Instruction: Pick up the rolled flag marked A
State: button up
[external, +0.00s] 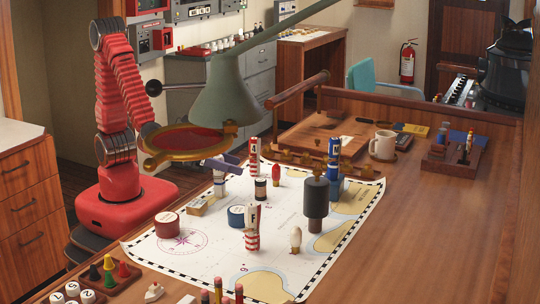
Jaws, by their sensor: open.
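Several rolled flags stand upright on the chart (190,240). A red and white roll (254,158) has a mark that may be a 4 or an A; it is too small to tell. A red and white roll marked F (252,228) stands nearer. A blue roll (333,157) stands at the right, its letter unclear. A white and blue roll (219,186) stands at the left, with its mark hidden. My gripper (222,165) appears as a bluish bracket at the top of this roll, open. Whether it touches the roll cannot be told. A round magnifier (148,161) hides my wrist.
A green lamp shade (222,95) hangs close above the chart's far side. A dark-topped stamp (316,200), a blue tin (237,216) and a red tin (166,224) stand on the chart. A white mug (383,146) is behind.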

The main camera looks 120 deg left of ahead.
jog(key=shift+c, duration=0.2)
jog(key=c, duration=1.1)
jog(key=shift+r, duration=0.15)
jog(key=shift+c, duration=0.2)
notch_tip(320, 180, up, 10)
dwell(0.4)
